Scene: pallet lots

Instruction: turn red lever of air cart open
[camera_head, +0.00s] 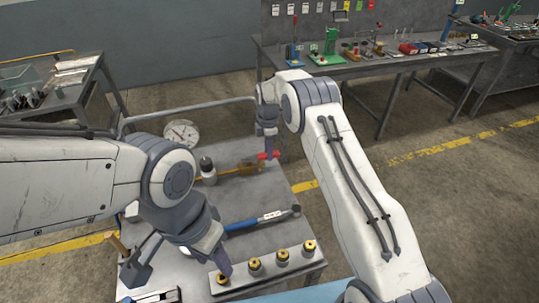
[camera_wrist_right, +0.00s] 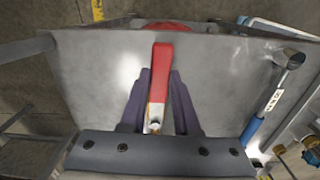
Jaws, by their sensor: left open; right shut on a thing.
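The red lever (camera_head: 265,155) sits at the right end of a brass valve fitting (camera_head: 240,168) on the cart top (camera_head: 262,196). In the right wrist view the red lever (camera_wrist_right: 161,75) stands between the two purple fingers of my right gripper (camera_wrist_right: 160,95), which is shut on it. In the head view my right gripper (camera_head: 270,148) is over the lever and partly hides it. My left gripper (camera_head: 223,262) hangs open over the near part of the cart, beside the row of brass fittings; its other finger is not clear.
A round gauge (camera_head: 181,134) stands at the cart's back left. A strip with several brass fittings (camera_head: 282,255) is near the front. A bench (camera_head: 375,62) with tools stands behind; floor is free to the right.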

